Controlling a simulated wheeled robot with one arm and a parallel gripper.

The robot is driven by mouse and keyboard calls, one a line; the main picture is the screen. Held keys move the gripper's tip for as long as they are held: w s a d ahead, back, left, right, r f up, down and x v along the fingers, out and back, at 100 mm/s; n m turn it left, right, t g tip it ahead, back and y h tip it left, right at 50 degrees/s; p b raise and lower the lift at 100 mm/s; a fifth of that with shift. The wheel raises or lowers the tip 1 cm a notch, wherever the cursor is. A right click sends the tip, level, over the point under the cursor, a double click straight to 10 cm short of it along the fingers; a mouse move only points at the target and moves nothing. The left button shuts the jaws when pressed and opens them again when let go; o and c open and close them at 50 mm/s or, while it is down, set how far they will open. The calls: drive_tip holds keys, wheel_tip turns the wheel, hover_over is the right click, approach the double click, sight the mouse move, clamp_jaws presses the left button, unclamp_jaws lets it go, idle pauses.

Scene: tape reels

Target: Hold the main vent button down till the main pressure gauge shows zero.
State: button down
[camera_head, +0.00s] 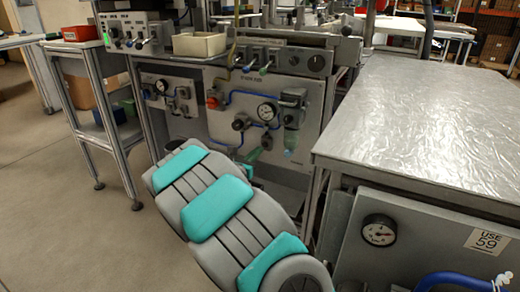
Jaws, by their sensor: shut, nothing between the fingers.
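A round white-faced gauge (267,111) sits on the grey middle panel, amid blue tubing. A smaller gauge (161,86) is on the panel to its left, and another gauge (380,230) is on the front of the near right cabinet. I cannot read which one is labelled main, and the needles are too small to read surely. A red fitting (212,102) is left of the middle gauge. I cannot make out a labelled vent button. My grey arm with teal pads crosses the lower middle. My gripper does not show clearly, and the arm hides part of the panel's lower area.
A metal-topped table (430,115) fills the right side, with a "USE 59" label (488,241) on the cabinet below. A row of levers (262,58) and a beige tray (199,44) are above the panel. A side cart (82,46) stands left; open floor lies beyond.

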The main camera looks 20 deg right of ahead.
sight(264, 144)
drive_tip(key=shift+x, duration=1.25)
drive_tip(key=shift+w+d, duration=0.15)
drive_tip(key=shift+d, duration=0.1)
drive_tip(key=shift+w+d+r, duration=0.15)
drive_tip(key=shift+w+d, duration=0.05)
drive_tip(key=shift+w, duration=0.15)
drive_tip(key=shift+d+r, duration=0.1)
